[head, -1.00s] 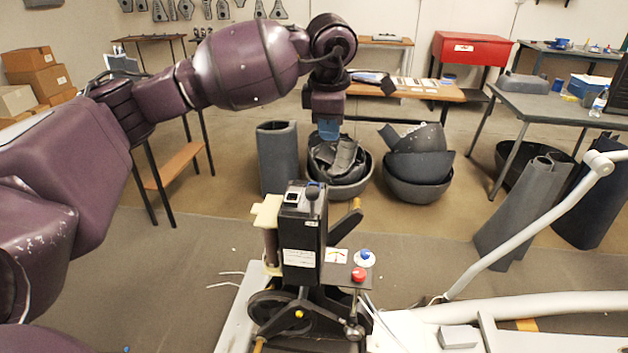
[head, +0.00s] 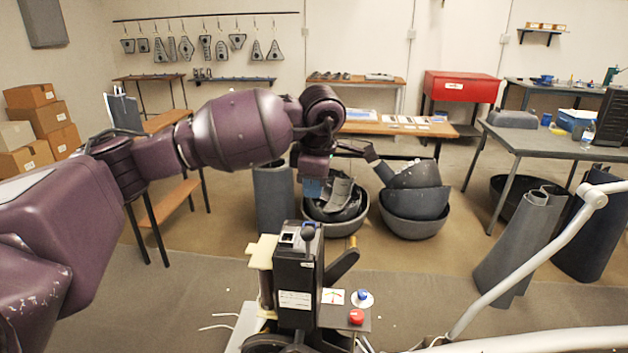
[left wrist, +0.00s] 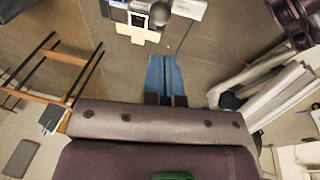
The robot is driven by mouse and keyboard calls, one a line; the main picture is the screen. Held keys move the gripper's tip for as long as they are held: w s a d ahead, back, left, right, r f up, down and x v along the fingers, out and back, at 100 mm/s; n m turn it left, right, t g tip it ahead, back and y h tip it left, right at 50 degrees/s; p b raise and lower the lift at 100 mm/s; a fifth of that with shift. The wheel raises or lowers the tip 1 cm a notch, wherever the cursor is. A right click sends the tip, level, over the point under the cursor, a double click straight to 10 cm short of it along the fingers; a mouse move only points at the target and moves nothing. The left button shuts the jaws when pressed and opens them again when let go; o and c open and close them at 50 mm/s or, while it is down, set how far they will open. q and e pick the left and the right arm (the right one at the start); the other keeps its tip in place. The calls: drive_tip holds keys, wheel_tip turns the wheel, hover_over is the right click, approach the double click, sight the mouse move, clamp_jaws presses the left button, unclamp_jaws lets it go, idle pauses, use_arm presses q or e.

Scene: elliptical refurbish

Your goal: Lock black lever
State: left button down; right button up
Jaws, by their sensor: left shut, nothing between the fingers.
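A machine (head: 294,268) with an upright black box stands at the bottom centre of the head view. A short black lever (head: 308,232) with a round knob rises from its top. A black arm with a yellow end (head: 343,263) sticks out on its right side; I cannot tell which of these is the task's lever. My left gripper (head: 312,188) appears above the knob in the head view, apart from it, with blue fingers pointing down. In the left wrist view the fingers (left wrist: 167,75) are shut and empty, and the knob (left wrist: 160,14) shows beyond their tips. My right gripper is not in view.
A red button (head: 356,316) and a blue button (head: 362,296) sit on the machine's side plate. A pale tubular rail (head: 530,252) rises at right. Grey bowls (head: 412,222) and a dark cylinder (head: 273,200) stand behind. Floor at left is mostly clear.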

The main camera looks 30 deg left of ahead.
sight(308, 228)
use_arm(q)
drive_tip(key=f, duration=0.3)
drive_tip(key=a+f, duration=0.1)
drive_tip(key=f, duration=0.2)
drive_tip(key=w+f, duration=0.1)
drive_tip(key=f, duration=0.2)
drive_tip(key=shift+a+f, duration=0.3)
